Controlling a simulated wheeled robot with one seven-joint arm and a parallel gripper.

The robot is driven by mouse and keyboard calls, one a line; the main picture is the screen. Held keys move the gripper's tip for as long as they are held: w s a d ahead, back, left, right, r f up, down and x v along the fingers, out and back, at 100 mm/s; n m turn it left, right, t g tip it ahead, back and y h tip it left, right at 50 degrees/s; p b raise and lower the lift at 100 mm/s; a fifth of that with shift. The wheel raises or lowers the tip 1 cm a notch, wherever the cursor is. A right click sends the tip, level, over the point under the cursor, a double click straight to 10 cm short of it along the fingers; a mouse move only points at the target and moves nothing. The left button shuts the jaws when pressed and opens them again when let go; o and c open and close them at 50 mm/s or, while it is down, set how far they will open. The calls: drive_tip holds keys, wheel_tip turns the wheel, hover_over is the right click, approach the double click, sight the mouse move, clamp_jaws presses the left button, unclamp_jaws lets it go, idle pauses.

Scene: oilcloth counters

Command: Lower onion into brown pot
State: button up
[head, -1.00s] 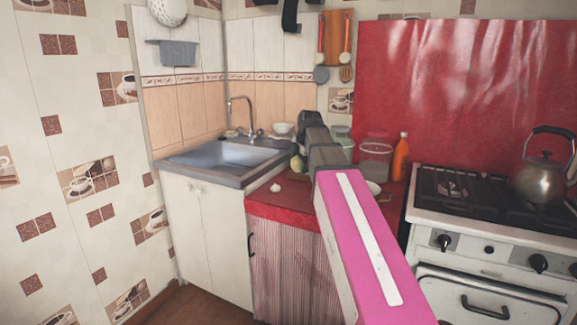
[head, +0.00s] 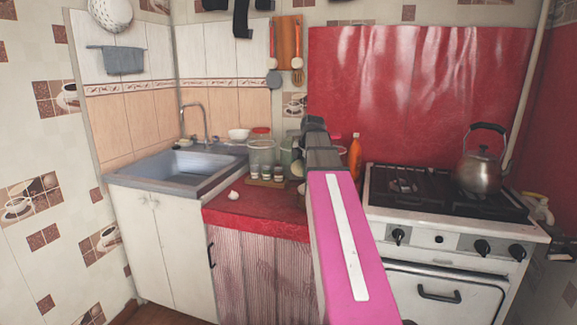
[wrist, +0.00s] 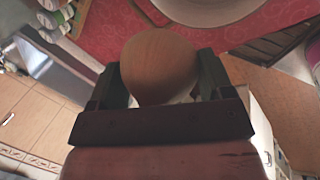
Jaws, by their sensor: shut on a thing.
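The onion (wrist: 158,62), brown and rounded, sits between the two dark fingers of my gripper (wrist: 160,78) in the wrist view. The gripper is shut on it, with one finger on each side. In the head view my pink arm reaches toward the right end of the red counter, and its links hide the gripper and the onion. I cannot make out a brown pot in either view. A pale round dish (wrist: 212,10) lies past the onion at the top of the wrist view, cut off by the frame.
The red counter (head: 258,222) holds a small white item (head: 233,194), small glasses on a board (head: 262,183), a glass jar (head: 261,153) and an orange bottle (head: 354,157). A sink (head: 172,166) is left. A stove (head: 440,225) with a kettle (head: 483,172) is right.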

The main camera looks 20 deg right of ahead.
drive_tip(key=s+d+f, duration=0.1)
drive_tip(key=d+f, duration=0.2)
drive_tip(key=d, duration=0.6)
drive_tip(key=shift+s+d, duration=0.25)
drive_tip(key=shift+s, duration=0.15)
drive_tip(key=shift+f, duration=0.1)
drive_tip(key=shift+f, duration=2.6)
drive_tip(key=shift+f, duration=0.15)
drive_tip(key=o, duration=1)
